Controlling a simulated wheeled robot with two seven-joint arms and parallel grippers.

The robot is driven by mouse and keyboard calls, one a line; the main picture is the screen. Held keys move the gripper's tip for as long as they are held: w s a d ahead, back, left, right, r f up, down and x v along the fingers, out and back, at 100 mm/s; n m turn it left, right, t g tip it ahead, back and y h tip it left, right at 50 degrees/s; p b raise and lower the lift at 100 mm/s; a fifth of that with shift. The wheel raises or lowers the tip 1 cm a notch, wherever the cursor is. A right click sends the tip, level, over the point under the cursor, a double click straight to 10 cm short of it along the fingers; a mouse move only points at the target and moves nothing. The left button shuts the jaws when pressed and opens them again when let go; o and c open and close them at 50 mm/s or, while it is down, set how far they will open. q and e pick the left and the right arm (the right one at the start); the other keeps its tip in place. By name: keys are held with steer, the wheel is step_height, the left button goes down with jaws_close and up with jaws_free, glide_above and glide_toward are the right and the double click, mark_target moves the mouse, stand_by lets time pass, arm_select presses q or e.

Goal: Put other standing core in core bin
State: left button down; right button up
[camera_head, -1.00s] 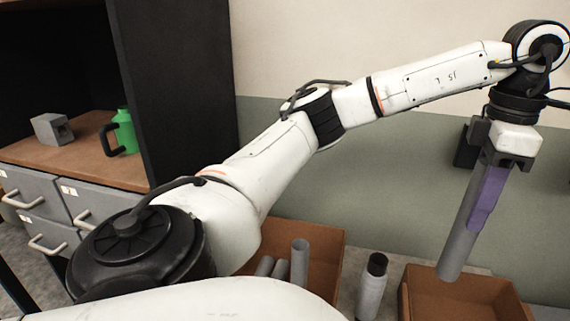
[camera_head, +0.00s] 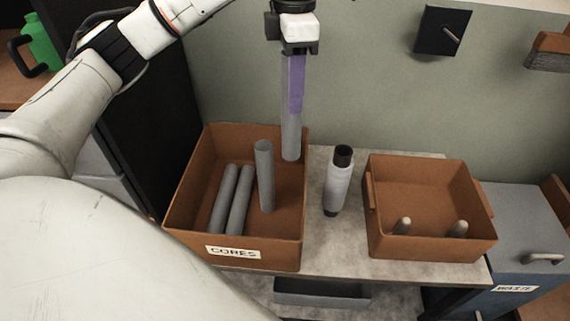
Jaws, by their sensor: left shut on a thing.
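My left gripper (camera_head: 297,50) is shut on a grey core (camera_head: 291,138), a long tube with a purple strip along its upper part. The core hangs upright, and its lower end shows in front of the back right part of the core bin (camera_head: 283,255); its exact height above the bin is hard to tell. The bin is a brown box labelled CORES. Inside it two grey cores (camera_head: 224,198) lie side by side, and another core (camera_head: 265,176) stands up, tilted slightly. My right gripper is not in view.
A grey cylinder with a dark top (camera_head: 339,182) stands on the table (camera_head: 325,248) between the bins. A second brown box (camera_head: 432,246) to its right holds two short pegs. A grey-blue WASTE box (camera_head: 530,260) stands further right. A dark cabinet wall (camera_head: 135,110) rises at left.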

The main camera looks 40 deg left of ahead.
arm_select(q)
step_height(320, 180, down, 21)
steer(key=b, duration=0.2)
steer(key=shift+f, duration=0.3)
steer(key=shift+f+b, duration=0.15)
steer(key=shift+b, duration=0.25)
steer(key=c, duration=1.3)
jaws_free()
steer(key=shift+o, duration=0.2)
step_height(320, 180, up, 12)
steer(key=shift+r+p, duration=0.25)
steer(key=shift+p, duration=0.05)
